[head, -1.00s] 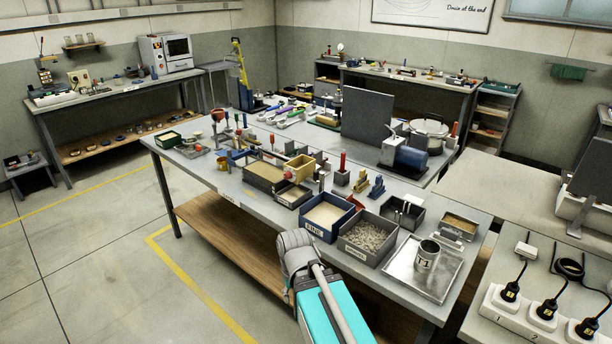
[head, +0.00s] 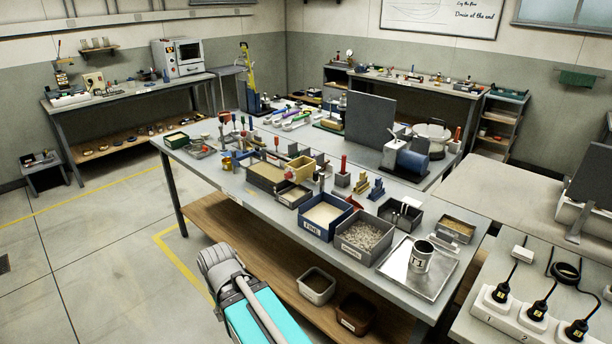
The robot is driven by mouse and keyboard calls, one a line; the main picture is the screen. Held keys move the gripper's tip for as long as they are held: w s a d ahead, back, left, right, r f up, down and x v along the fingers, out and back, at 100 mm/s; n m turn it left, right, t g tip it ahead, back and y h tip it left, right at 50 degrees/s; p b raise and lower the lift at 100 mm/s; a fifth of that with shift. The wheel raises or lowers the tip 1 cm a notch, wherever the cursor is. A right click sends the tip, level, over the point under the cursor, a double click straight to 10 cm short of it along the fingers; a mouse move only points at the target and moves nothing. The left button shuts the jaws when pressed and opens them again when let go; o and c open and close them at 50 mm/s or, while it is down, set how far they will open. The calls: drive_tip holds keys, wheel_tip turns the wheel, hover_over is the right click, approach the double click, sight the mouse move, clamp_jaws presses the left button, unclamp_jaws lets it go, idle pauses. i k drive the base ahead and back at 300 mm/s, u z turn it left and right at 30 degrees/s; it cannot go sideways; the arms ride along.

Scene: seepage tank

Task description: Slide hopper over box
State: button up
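A small yellow open-topped container (head: 300,168), which looks like the hopper, is on the main bench near its middle. It sits at the right end of a long sand-filled tank (head: 264,179). A small dark grey box (head: 293,196) is just in front of it, close to the bench's front edge. I cannot tell whether the hopper touches the box or the tank. My arm shows at the bottom, in front of the bench, as a grey joint and a teal link. My gripper is not in the picture.
A blue sand bin (head: 325,216), a grey gravel bin (head: 361,237) and a metal tray (head: 417,267) holding a can (head: 421,257) line the bench's right front. Tools with coloured handles stand behind the hopper. Two bins (head: 317,286) are on the lower shelf. Floor is free at left.

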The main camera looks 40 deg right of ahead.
sight(309, 171)
drive_tip(key=u, duration=0.05)
drive_tip(key=k, duration=1.25)
drive_tip(key=z, duration=0.85)
drive_tip(key=i, duration=1)
drive_tip(key=u, duration=0.05)
